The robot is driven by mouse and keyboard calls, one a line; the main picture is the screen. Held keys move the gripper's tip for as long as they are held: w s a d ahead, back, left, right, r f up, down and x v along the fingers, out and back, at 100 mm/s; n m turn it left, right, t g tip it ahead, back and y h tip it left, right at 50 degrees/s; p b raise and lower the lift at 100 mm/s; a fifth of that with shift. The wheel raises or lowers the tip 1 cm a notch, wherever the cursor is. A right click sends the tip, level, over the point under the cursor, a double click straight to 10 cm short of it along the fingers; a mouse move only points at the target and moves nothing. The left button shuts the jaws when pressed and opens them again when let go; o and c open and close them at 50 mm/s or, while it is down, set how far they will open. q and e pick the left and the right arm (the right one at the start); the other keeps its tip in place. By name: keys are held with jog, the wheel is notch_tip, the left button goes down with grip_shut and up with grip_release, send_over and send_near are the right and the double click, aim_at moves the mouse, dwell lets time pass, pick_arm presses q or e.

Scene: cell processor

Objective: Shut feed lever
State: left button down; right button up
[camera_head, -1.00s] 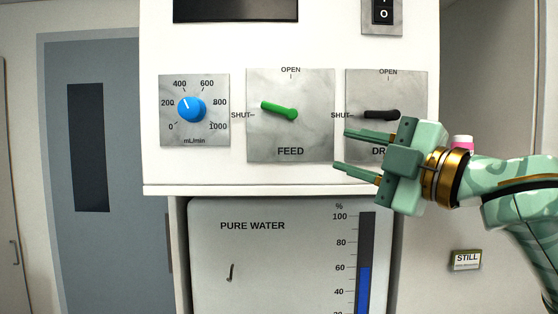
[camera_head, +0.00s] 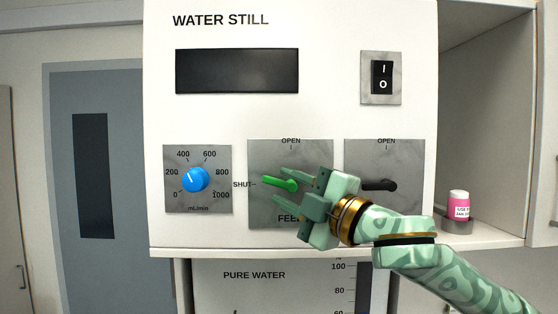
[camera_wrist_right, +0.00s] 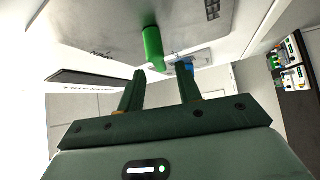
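The green feed lever (camera_head: 278,183) sits on the grey FEED plate (camera_head: 261,152) and points left, close to the SHUT mark and tilted slightly up. My right gripper (camera_head: 279,185) is open and empty in front of this plate, fingers pointing left. In the head view its fingertips appear above and below the lever. In the right wrist view the green lever (camera_wrist_right: 152,45) shows just beyond the two spread fingertips (camera_wrist_right: 161,70), nearer the left one. I cannot tell whether a finger touches it. My left gripper is not in view.
A dark drain lever (camera_head: 380,185) is behind my right gripper on the right-hand plate, pointing left. A blue flow knob (camera_head: 195,179) is to the left. A rocker switch (camera_head: 382,77) and dark display (camera_head: 237,71) are above.

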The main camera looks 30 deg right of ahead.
jog(key=shift+p+x, duration=0.3)
jog(key=shift+x, duration=1.2)
jog(key=shift+s+a, duration=0.1)
grip_shut()
jog(key=n+g+p, duration=0.2)
jog(key=p, duration=0.5)
jog(key=shift+p, duration=0.3)
jog(key=shift+f+n+p, duration=0.1)
jog(key=shift+n+p, duration=0.2)
jog(key=shift+p, duration=0.1)
jog(key=shift+f+g, duration=0.3)
jog(key=shift+f, duration=0.1)
